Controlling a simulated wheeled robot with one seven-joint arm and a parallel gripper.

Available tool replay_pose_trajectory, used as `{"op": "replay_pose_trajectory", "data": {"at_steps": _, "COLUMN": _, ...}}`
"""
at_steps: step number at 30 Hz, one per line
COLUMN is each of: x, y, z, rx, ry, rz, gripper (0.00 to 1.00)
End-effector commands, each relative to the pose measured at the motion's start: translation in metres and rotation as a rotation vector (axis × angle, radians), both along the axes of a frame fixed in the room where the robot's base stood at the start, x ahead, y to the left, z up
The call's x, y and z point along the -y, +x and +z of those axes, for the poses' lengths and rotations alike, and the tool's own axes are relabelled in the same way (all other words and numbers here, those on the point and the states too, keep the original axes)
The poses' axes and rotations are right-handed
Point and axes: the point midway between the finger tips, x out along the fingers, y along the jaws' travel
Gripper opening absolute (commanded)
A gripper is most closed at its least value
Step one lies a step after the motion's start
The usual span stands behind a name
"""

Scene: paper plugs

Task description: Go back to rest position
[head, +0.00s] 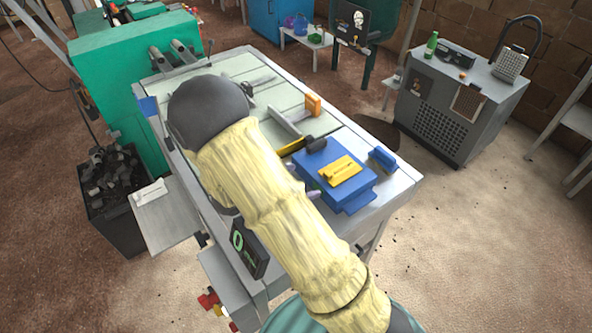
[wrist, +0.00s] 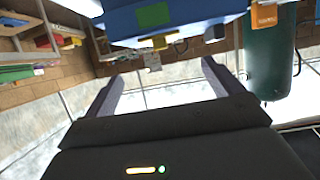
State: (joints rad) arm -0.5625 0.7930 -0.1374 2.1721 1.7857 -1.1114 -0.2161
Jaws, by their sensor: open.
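My arm in its pale yellow sleeve crosses the head view over the workbench and hides part of its top. My gripper (head: 302,180) is mostly hidden behind the arm there. Only two small grey-purple fingertips show, beside the left side of a blue block (head: 313,160). In the wrist view my gripper (wrist: 161,70) is open, its two grey fingers wide apart with nothing between them. A blue body with a green patch (wrist: 153,16) fills the top of that view, beyond the fingertips. I cannot tell whether the fingers touch the block.
A yellow piece (head: 341,171) lies on the blue block. The workbench (head: 401,190) also carries an orange block (head: 313,104) and a smaller blue piece (head: 382,159). A green machine (head: 118,92) stands at left, a dark bin (head: 112,185) below it. Open floor (head: 480,240) lies at right.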

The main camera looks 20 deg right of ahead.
Motion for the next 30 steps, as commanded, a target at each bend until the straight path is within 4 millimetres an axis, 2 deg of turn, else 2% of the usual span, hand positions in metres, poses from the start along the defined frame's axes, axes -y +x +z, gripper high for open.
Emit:
{"op": "replay_pose_trajectory", "data": {"at_steps": 7, "x": 0.0, "y": 0.001, "z": 0.0, "rx": 0.001, "ry": 0.007, "rz": 0.005, "gripper": 0.92}}
{"op": "replay_pose_trajectory", "data": {"at_steps": 11, "x": 0.0, "y": 0.012, "z": 0.003, "rx": 0.004, "ry": 0.064, "rz": 0.063, "gripper": 0.92}}
{"op": "replay_pose_trajectory", "data": {"at_steps": 16, "x": -0.006, "y": 0.037, "z": 0.012, "rx": -0.002, "ry": 0.229, "rz": 0.245, "gripper": 0.92}}
{"op": "replay_pose_trajectory", "data": {"at_steps": 21, "x": -0.023, "y": 0.047, "z": 0.026, "rx": -0.05, "ry": 0.401, "rz": 0.472, "gripper": 0.92}}
{"op": "replay_pose_trajectory", "data": {"at_steps": 26, "x": -0.037, "y": 0.036, "z": 0.042, "rx": -0.139, "ry": 0.52, "rz": 0.675, "gripper": 0.92}}
{"op": "replay_pose_trajectory", "data": {"at_steps": 30, "x": -0.045, "y": 0.01, "z": 0.056, "rx": -0.253, "ry": 0.59, "rz": 0.835, "gripper": 0.92}}
